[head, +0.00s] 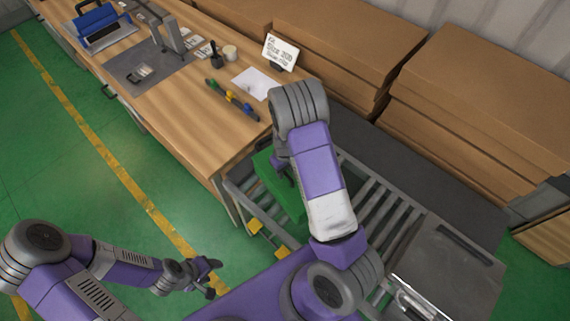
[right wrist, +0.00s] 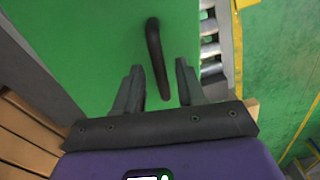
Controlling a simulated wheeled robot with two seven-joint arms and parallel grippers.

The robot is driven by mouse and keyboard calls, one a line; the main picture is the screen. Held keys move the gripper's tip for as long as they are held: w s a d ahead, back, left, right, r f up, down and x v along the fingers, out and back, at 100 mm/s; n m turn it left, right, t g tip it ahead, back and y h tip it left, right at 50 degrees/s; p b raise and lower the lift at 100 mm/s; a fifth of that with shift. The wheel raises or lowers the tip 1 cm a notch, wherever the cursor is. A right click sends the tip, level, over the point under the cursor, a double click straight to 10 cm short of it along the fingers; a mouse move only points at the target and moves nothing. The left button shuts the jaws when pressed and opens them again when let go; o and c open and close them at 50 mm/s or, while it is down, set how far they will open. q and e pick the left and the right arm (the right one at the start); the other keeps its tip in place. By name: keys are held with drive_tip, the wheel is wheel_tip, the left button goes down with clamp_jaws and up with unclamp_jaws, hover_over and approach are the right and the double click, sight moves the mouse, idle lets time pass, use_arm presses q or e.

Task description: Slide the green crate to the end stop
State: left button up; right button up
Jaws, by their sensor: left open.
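The green crate (head: 284,190) sits at the left end of the roller conveyor (head: 372,205), beside the workbench, partly hidden by my right arm. In the right wrist view the crate's green face (right wrist: 95,35) fills much of the picture, with a dark bar handle (right wrist: 154,55) on it. My right gripper (right wrist: 160,80) is open, its fingers on either side of the handle's lower end with gaps showing. My left gripper (head: 212,278) is open and empty, low at the left, away from the crate. I cannot pick out the end stop for certain.
A wooden workbench (head: 190,100) with tools, a cup and a sign (head: 281,51) stands at upper left. Cardboard boxes (head: 480,100) line the back. A grey plate (head: 450,275) lies at the conveyor's right end. The rollers between look clear where visible.

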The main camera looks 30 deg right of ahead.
drive_tip(key=shift+w+f, duration=0.1)
drive_tip(key=shift+f, duration=1.05)
clamp_jaws()
idle(0.6)
